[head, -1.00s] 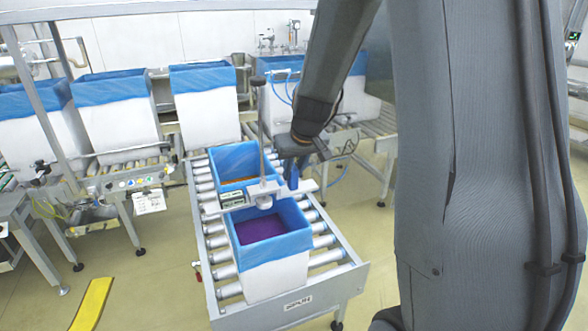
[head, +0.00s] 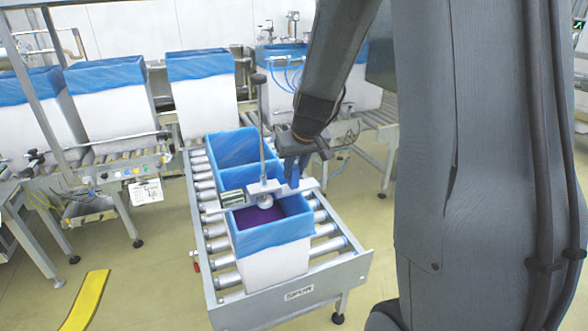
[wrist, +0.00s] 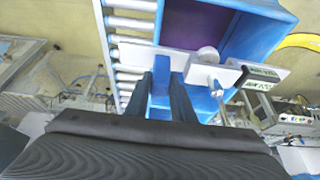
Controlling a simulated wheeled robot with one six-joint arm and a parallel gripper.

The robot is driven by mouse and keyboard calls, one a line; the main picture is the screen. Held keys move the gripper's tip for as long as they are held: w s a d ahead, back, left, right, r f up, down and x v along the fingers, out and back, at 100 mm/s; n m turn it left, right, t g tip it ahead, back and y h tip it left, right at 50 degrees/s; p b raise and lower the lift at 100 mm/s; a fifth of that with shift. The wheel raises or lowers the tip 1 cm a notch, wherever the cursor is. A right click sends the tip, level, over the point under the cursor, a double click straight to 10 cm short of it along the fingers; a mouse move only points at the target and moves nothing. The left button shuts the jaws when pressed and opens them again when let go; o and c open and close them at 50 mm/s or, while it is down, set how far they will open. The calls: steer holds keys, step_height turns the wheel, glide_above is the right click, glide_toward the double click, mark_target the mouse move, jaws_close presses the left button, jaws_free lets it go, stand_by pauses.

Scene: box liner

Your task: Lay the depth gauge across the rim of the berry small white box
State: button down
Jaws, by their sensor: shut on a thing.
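The depth gauge has a pale crossbar (head: 284,189), an upright rod with a dark knob, a small display (head: 232,197) and a blue grip. My gripper (head: 291,170) is shut on the blue grip (wrist: 160,88), with one dark finger on each side. The berry small white box (head: 272,268), blue-lined with purple contents, stands at the front of the roller conveyor. In the head view the crossbar spans its opening near the back rim. In the wrist view the crossbar (wrist: 150,55) crosses above the blue liner (wrist: 262,45). I cannot tell whether it touches the rim.
Blue-lined boxes (head: 235,146) stand close behind the berry box on the same conveyor (head: 338,262). Larger white boxes (head: 112,100) line another conveyor at the back. A yellow floor strip (head: 85,300) lies at lower left. The floor right of the conveyor is clear.

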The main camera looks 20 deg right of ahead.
steer(key=c, duration=1.4)
jaws_free()
steer(key=shift+c, duration=0.2)
steer(key=b+v, duration=0.1)
steer(key=v, duration=0.6)
steer(key=shift+s+r, duration=0.15)
steer(key=shift+r, duration=0.2)
